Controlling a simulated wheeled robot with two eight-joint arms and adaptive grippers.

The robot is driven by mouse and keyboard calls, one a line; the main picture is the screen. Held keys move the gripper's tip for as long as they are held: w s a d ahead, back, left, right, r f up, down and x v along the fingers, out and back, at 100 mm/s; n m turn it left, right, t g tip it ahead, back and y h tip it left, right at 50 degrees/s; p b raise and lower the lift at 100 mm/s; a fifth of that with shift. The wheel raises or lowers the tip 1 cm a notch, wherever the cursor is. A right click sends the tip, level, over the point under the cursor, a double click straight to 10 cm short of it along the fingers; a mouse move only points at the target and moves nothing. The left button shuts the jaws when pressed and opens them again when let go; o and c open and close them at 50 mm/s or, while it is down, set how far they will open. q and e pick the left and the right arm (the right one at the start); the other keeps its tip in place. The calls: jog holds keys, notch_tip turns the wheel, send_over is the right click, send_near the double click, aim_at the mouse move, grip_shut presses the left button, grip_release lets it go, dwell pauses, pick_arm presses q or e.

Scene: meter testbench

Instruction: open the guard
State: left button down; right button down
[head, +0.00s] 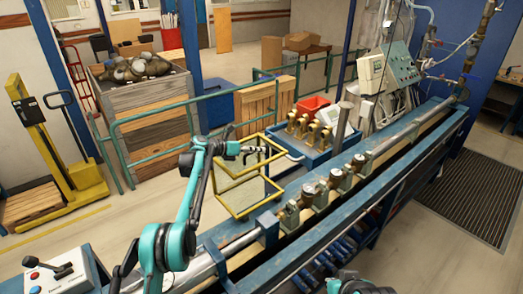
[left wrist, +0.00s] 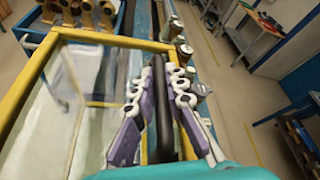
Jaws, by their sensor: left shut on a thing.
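The guard (head: 240,192) is a yellow-framed box with clear panels beside the left part of the bench. Its yellow frame (left wrist: 98,39) crosses the left of the left wrist view. My left gripper (head: 250,151) is at the upper part of the guard. In the left wrist view its purple and white fingers (left wrist: 160,85) are shut on a dark upright bar, the guard handle (left wrist: 159,115). The fingers hide part of the handle. My right gripper is out of view; only a piece of teal arm shows at the bottom edge of the head view.
The long blue bench (head: 402,147) runs diagonally, with several brass meters (head: 289,214) in line on it. A blue cart (head: 313,153) with brass meters and a red bin (head: 312,104) stands just behind the guard.

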pick_arm(q)
jog(key=shift+f, duration=0.1)
jog(key=c, duration=1.6)
grip_release()
jog(key=shift+o, duration=0.2)
jog(key=v, duration=1.2)
jog(key=shift+w, duration=0.1)
